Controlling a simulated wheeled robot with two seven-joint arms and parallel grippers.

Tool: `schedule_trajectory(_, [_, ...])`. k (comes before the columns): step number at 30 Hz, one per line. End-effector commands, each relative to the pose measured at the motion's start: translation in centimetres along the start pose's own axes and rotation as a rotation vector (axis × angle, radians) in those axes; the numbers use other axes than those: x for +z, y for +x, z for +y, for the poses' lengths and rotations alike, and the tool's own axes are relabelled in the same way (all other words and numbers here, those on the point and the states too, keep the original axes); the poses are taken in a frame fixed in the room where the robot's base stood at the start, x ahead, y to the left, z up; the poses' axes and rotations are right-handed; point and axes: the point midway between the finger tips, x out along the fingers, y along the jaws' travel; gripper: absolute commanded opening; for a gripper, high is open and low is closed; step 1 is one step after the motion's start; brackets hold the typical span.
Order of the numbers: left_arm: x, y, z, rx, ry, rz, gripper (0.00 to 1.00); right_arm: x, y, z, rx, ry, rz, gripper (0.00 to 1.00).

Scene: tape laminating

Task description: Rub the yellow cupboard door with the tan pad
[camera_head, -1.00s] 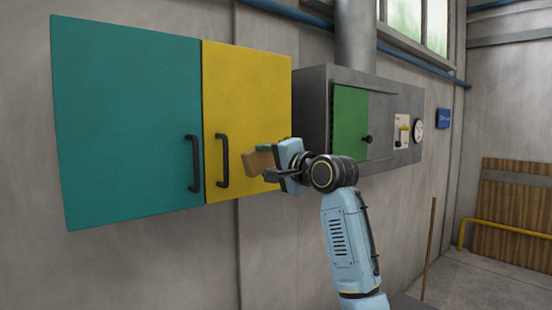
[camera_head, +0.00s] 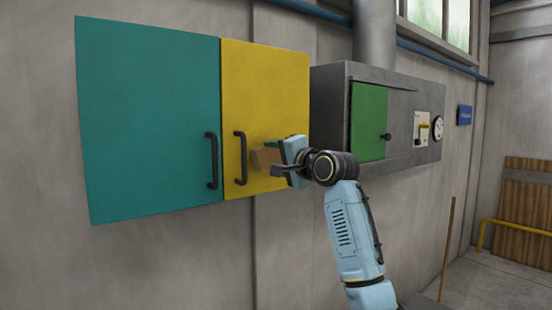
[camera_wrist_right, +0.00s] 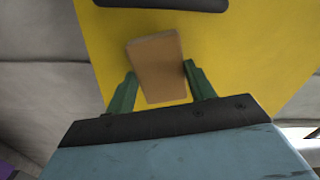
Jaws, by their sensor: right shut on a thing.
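The yellow cupboard door (camera_head: 265,90) is closed on the wall, with a dark vertical handle (camera_head: 240,158) near its left edge. The tan pad (camera_head: 262,160) is in front of the door's lower part, right of the handle. My right gripper (camera_head: 276,158) is shut on the pad. In the right wrist view the pad (camera_wrist_right: 157,68) sits between the green fingers (camera_wrist_right: 160,88), with the yellow door (camera_wrist_right: 235,50) behind it. The pad is at or very close to the door; I cannot tell if it touches. My left gripper is not in view.
A teal door (camera_head: 150,110) with its own dark handle (camera_head: 212,160) adjoins on the left. A grey metal box (camera_head: 400,95) with a green door (camera_head: 368,122) and a gauge stands out from the wall on the right. Bare wall lies below the cupboard.

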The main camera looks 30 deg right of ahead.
Motion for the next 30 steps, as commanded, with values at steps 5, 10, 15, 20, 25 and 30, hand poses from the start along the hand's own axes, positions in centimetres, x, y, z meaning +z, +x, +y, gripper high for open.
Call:
schedule_trajectory(5, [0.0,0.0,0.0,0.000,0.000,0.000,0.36,0.0,0.1,0.0,-0.001,0.000,0.000,0.35])
schedule_trajectory(10, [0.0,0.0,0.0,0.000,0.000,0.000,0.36,0.0,0.4,-0.1,-0.001,0.000,0.000,0.35])
schedule_trajectory(15, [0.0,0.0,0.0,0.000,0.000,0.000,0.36,0.0,0.8,0.0,0.000,0.000,0.000,0.35])
schedule_trajectory(20, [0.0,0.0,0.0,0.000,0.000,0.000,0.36,0.0,1.1,0.0,0.000,0.000,0.000,0.35])
schedule_trajectory(25, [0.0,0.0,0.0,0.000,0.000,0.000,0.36,0.0,1.5,0.0,0.000,0.000,0.000,0.35])
schedule_trajectory(30, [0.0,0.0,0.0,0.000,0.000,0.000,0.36,0.0,1.8,-0.1,-0.001,0.000,0.000,0.35])
